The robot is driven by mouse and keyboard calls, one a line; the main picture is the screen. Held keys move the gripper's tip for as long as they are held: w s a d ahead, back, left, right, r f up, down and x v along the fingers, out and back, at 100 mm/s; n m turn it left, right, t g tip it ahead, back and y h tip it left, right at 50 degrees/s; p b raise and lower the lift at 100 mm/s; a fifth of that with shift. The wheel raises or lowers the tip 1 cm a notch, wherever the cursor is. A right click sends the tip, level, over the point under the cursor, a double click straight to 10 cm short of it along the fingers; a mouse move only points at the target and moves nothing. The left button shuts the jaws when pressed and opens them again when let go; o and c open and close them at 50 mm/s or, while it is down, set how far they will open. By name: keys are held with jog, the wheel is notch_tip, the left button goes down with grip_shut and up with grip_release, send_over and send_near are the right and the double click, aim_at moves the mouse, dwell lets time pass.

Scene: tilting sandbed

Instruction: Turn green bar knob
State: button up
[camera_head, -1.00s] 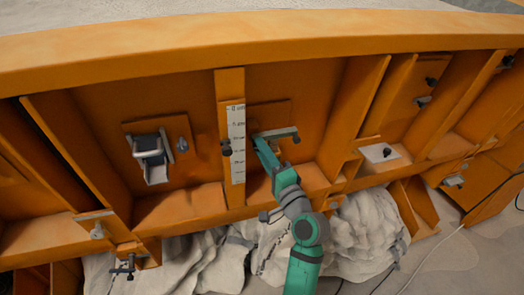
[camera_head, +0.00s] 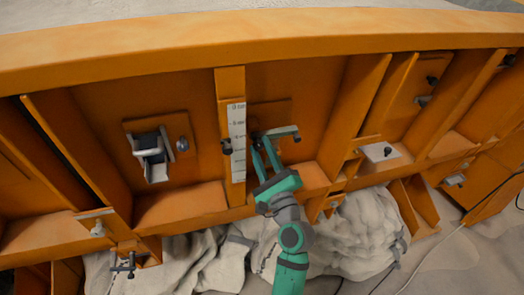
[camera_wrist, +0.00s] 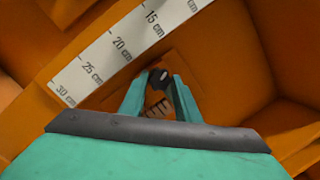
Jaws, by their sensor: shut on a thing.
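A grey-green bar knob (camera_head: 280,132) sits on a small orange plate just right of the white scale in the head view. My gripper (camera_head: 264,146) reaches up from below, its teal fingertips at the left end of this bar. In the wrist view my fingers (camera_wrist: 160,82) close around a dark knob end with a pale mark (camera_wrist: 158,77). Its green colour is hard to make out there, and the fingers hide part of it. The rest of the bar cannot be made out clearly in the wrist view.
A white centimetre scale (camera_head: 237,142) runs down an upright orange rib (camera_head: 230,78) close left of my gripper. A metal chute (camera_head: 153,156) is farther left. Another orange rib (camera_head: 354,105) stands right.

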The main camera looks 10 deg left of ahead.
jog(key=shift+f+m, duration=0.15)
jog(key=shift+m, duration=0.55)
jog(key=shift+a+t+h, duration=0.1)
jog(key=shift+t+h, duration=0.2)
jog(key=o, duration=0.9)
jog(key=shift+o, duration=0.2)
jog(key=shift+s, duration=0.1)
jog(key=v, duration=1)
jog(key=shift+s+d, duration=0.25)
jog(key=shift+s, duration=0.05)
